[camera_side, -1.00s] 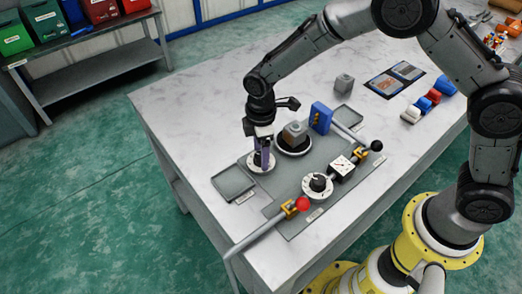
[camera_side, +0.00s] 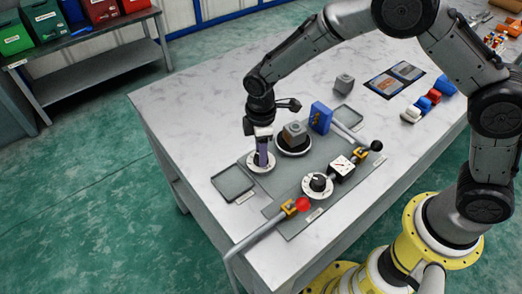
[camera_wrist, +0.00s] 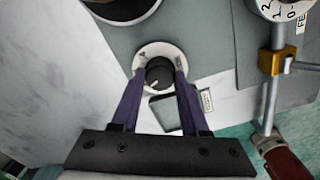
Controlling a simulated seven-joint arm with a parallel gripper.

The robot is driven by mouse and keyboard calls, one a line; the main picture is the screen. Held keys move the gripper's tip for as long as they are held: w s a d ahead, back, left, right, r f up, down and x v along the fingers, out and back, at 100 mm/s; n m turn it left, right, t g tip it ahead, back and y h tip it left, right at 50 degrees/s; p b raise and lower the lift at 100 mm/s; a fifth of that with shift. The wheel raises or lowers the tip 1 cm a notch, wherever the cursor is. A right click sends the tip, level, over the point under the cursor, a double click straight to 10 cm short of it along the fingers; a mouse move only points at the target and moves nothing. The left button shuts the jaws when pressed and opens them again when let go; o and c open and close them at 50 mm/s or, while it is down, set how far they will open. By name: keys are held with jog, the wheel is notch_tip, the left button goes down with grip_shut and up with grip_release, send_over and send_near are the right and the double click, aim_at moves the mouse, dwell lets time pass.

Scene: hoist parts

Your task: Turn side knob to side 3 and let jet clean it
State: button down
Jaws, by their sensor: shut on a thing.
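The side knob (camera_wrist: 159,74) is a small black knob with a white pointer mark on a white round dial (camera_side: 254,168). My gripper (camera_wrist: 158,82) stands upright over it, with its two purple fingers shut on the knob's sides; in the side view the gripper (camera_side: 262,162) hides most of the knob. The dial's markings are too small to read. Beside it, a grey block with a brownish patch (camera_side: 295,130) stands on a round dark turntable with a pale rim (camera_side: 293,150). A blue upright unit (camera_side: 320,118), perhaps the jet, stands behind the block.
A second black knob on a white numbered dial (camera_side: 317,185) lies to the right, by a white gauge (camera_side: 342,165). An empty grey tray (camera_side: 233,183) is left. Another grey block (camera_side: 344,82) stands behind.

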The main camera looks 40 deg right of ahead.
jog(key=m, duration=0.3)
jog(key=shift+m, duration=0.4)
jog(key=m, duration=0.4)
jog(key=shift+m, duration=0.3)
jog(key=shift+c, duration=2.1)
grip_release()
notch_tip(320, 180, up, 14)
